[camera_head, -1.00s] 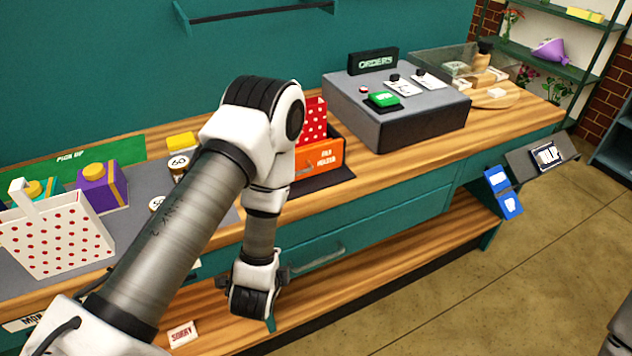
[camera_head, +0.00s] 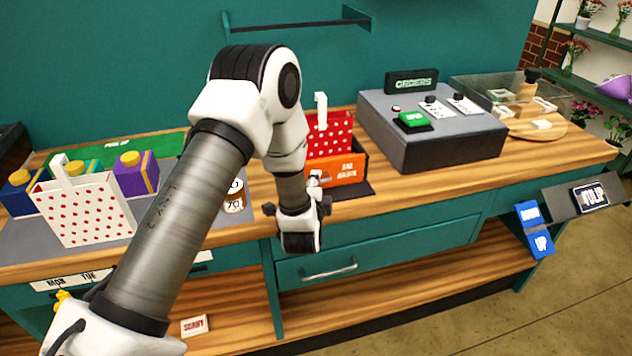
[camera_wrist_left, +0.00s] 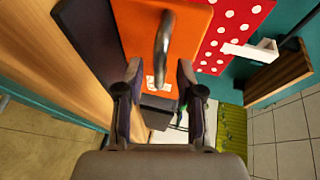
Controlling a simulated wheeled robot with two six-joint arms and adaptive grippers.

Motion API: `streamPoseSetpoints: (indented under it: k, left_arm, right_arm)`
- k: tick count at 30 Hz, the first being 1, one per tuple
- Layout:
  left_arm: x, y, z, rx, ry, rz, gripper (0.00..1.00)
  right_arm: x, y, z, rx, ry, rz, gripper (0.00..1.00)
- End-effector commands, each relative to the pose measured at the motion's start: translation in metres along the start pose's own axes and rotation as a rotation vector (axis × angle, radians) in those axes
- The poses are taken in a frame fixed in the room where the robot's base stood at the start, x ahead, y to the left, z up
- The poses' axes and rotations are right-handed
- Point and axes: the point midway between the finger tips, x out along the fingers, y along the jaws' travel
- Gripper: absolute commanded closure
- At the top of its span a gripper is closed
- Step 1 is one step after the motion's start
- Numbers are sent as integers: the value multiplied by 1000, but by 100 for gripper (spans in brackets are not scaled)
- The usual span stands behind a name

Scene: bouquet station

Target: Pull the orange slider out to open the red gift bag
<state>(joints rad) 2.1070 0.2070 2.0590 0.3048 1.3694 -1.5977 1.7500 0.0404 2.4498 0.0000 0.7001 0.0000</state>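The orange slider (camera_head: 347,170) is the front of the bag holder, with white lettering and a metal handle (camera_head: 319,180). The red gift bag (camera_head: 330,136), with white dots and a white handle, stands upright behind it. My left gripper (camera_head: 312,197) is just in front of the slider, its fingers partly hidden by my wrist in the head view. In the left wrist view, its two fingers (camera_wrist_left: 159,76) are apart, facing the orange slider (camera_wrist_left: 135,25). The metal handle (camera_wrist_left: 164,45) lies ahead, in line with the gap; contact is not visible. My right gripper is not in view.
A grey order console (camera_head: 430,135) stands right of the holder. A white dotted bag (camera_head: 85,212) and gift boxes (camera_head: 136,174) are at the left. A drawer with a handle (camera_head: 328,270) is below the counter edge. Bare counter (camera_head: 450,182) shows at the right.

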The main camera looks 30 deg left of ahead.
Motion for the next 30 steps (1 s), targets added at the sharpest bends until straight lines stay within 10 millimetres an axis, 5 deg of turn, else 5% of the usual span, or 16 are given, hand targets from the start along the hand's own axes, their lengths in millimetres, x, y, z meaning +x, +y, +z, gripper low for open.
streamPoseSetpoints:
  k: [7, 11, 18, 30]
  left_arm:
    - [3, 1, 0, 1, 0, 1, 63]
    - [3, 1, 0, 1, 0, 1, 100]
    - [1, 2, -1, 1, 2, 2, 100]
    - [-37, 11, -16, 1, 0, 4, 100]
  right_arm:
    - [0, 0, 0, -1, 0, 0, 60]
    - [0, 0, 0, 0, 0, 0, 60]
    - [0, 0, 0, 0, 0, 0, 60]
    - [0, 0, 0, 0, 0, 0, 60]
